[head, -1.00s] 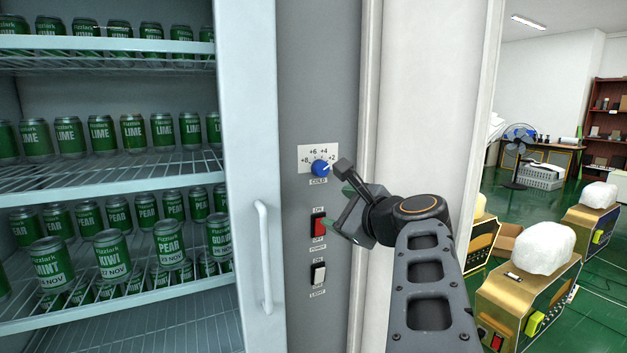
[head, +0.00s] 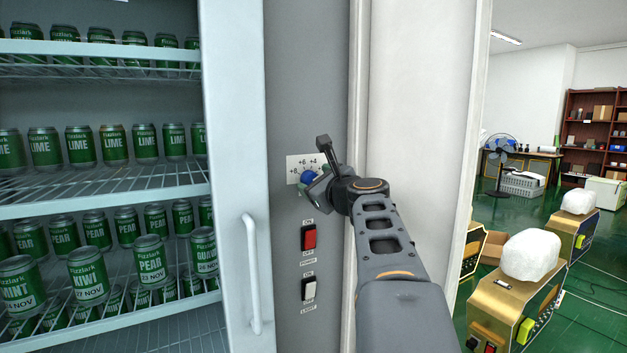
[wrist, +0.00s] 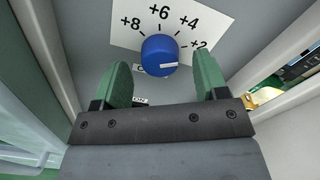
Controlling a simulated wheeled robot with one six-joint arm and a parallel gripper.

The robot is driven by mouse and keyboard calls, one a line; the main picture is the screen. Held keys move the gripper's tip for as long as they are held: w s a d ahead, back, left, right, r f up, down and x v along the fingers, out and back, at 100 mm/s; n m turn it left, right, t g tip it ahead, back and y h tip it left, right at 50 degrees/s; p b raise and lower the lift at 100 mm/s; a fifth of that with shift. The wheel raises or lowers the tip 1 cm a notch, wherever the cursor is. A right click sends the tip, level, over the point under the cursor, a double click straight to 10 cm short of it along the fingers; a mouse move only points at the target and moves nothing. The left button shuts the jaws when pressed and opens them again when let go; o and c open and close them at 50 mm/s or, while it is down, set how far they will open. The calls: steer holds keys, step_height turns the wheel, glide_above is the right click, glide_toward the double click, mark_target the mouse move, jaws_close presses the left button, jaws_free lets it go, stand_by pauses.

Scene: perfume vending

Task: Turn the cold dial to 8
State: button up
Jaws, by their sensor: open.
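The blue cold dial (head: 309,177) sits on the grey panel to the right of the fridge. In the wrist view the dial (wrist: 159,54) has a white pointer mark on its lower right side, directed to the right near +2. Its white scale plate (wrist: 121,28) shows +8, +6, +4 and +2 from left to right. My gripper (wrist: 162,80) is open, with one green finger on each side just below the dial. I cannot tell whether a finger touches it. In the head view my gripper (head: 313,186) partly covers the dial and its scale.
A red power switch (head: 308,238) and a white light switch (head: 308,288) are below the dial. The fridge door handle (head: 252,275) stands out to the left. Shelves of green cans (head: 80,146) fill the fridge. A white wall column (head: 415,120) rises to the right.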

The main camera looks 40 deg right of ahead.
steer(key=shift+w+d, duration=0.1)
steer(key=shift+w, duration=0.75)
steer(key=shift+c, duration=0.4)
steer(key=c, duration=0.8)
steer(key=shift+n, duration=0.3)
steer(key=shift+f+n+b, duration=0.2)
steer(key=shift+n+b, duration=3.4)
steer(key=shift+n, duration=2.15)
steer(key=shift+f+n+b, duration=0.15)
steer(key=shift+n+b, duration=3.45)
steer(key=shift+n, duration=2.45)
